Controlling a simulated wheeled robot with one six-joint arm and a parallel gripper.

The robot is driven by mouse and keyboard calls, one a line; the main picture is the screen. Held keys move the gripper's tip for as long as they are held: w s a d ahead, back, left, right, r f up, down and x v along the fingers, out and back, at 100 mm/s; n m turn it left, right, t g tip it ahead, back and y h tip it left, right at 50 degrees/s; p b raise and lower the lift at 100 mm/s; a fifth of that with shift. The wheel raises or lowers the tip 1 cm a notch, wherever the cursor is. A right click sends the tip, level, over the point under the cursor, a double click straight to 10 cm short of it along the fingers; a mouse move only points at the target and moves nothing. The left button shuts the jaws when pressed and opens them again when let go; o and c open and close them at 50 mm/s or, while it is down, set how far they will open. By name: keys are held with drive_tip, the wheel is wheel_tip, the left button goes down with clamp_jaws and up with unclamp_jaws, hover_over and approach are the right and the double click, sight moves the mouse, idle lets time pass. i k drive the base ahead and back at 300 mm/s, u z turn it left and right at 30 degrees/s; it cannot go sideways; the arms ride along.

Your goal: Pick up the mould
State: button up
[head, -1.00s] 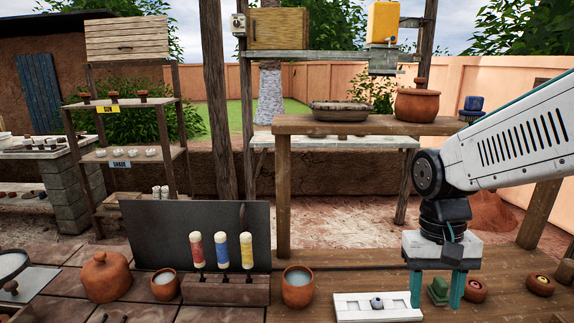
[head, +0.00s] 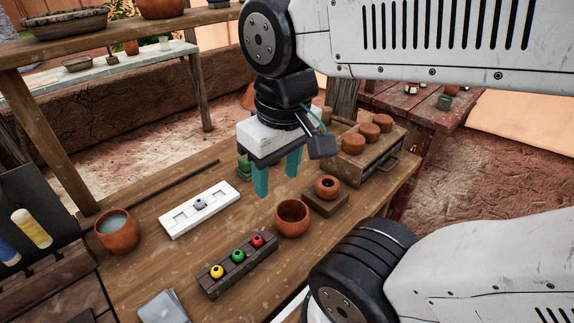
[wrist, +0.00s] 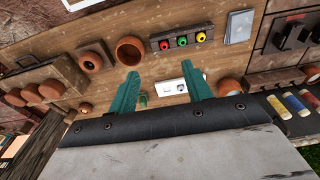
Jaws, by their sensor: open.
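Two things could be the mould, and I cannot tell which. One is a small green block (head: 244,167) on the wooden table, partly hidden behind my gripper in the head view. The other is a white slab (head: 175,229) with square recesses and a small grey piece on it, lying flat to the left of my gripper. My gripper (head: 277,183) is open, empty and pointing down above the table. In the wrist view, the green block (wrist: 142,100) shows low between the fingers, and the white slab (wrist: 168,88) shows near the right finger.
A clay bowl (head: 292,219) stands right of the fingers, near a small pot on a wooden block (head: 325,203). A rack (head: 240,268) with yellow, green and red beads lies in front. A wooden box (head: 368,172) carries clay pieces. A cup (head: 117,232) stands left.

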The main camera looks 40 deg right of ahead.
sight(329, 193)
drive_tip(key=k, duration=0.95)
drive_tip(key=z, duration=0.85)
drive_tip(key=i, duration=0.6)
drive_tip(key=u, duration=1.3)
